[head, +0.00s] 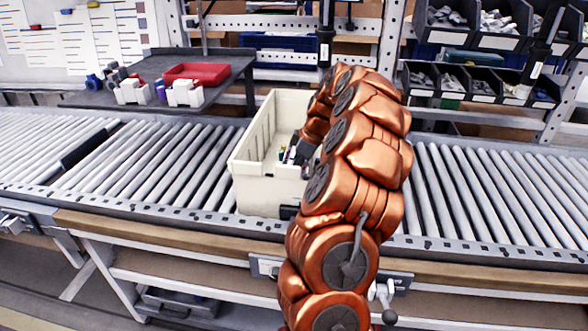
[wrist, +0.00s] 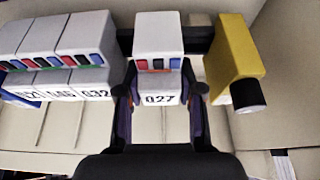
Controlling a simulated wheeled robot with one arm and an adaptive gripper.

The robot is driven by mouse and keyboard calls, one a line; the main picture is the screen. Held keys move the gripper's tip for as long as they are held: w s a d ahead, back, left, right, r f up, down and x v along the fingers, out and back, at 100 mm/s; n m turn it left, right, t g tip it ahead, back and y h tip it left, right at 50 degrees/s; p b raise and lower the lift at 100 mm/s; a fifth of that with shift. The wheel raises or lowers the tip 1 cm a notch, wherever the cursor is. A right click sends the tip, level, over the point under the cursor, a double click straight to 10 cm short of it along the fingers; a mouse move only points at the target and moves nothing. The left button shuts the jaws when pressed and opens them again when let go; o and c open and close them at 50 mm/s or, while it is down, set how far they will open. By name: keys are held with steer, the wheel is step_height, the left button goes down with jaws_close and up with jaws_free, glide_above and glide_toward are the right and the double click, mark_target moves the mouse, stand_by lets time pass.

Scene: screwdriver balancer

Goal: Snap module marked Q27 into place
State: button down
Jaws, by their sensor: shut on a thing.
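The module marked Q27 (wrist: 160,60) is white, with a row of red and blue parts on its face. It sits between the two fingers of my gripper (wrist: 160,92) in the wrist view, and the fingers are shut on its sides. A dark rail (wrist: 196,40) shows on both sides of the module. I cannot tell whether the module is fully seated on it. In the head view my gripper (head: 303,150) reaches down into the cream bin (head: 262,180), and my arm hides part of the bin.
Several white modules (wrist: 60,50) stand in a row left of Q27, with a gap between. A yellow block with a black knob (wrist: 235,60) is close on the right. The bin stands on a roller conveyor (head: 130,165). A red tray (head: 197,73) lies on the dark side table.

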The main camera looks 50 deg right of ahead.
steer(key=shift+f+b, duration=0.35)
steer(key=shift+b, duration=0.2)
stand_by(0.9)
steer(key=c, duration=0.7)
jaws_free()
steer(key=shift+o, duration=0.2)
steer(key=shift+d, duration=0.1)
steer(key=v, duration=1.2)
steer(key=shift+s, duration=0.1)
